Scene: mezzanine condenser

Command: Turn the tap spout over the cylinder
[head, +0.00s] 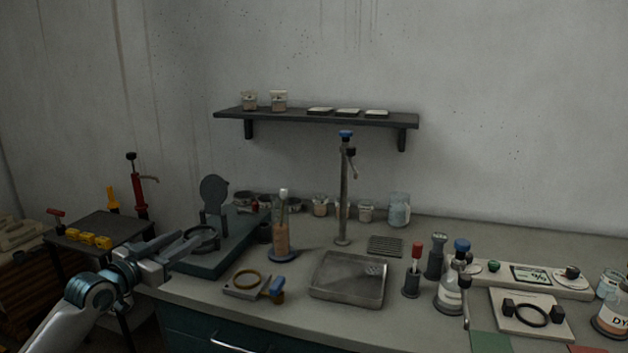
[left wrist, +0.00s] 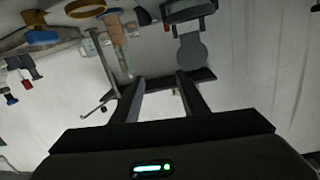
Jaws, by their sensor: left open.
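The tap (head: 343,200) is a tall thin grey post with a blue top, standing at the back of the bench. Its short spout (head: 351,168) points to the right and down, away from the cylinder. The cylinder (head: 281,232), clear with brownish contents and a blue base, stands upright left of the tap and nearer the front. In the left wrist view, upside down, the tap (left wrist: 104,62) and the cylinder (left wrist: 116,30) show at upper left. My left gripper (head: 196,237) is open and empty at the bench's left end, well left of both. My right gripper is out of view.
A dark stand with a round disc (head: 214,190) stands close beside my left gripper. A wall shelf (head: 315,117) hangs behind the tap. A shallow tray (head: 345,298) lies in front of it. Bottles and instruments crowd the right.

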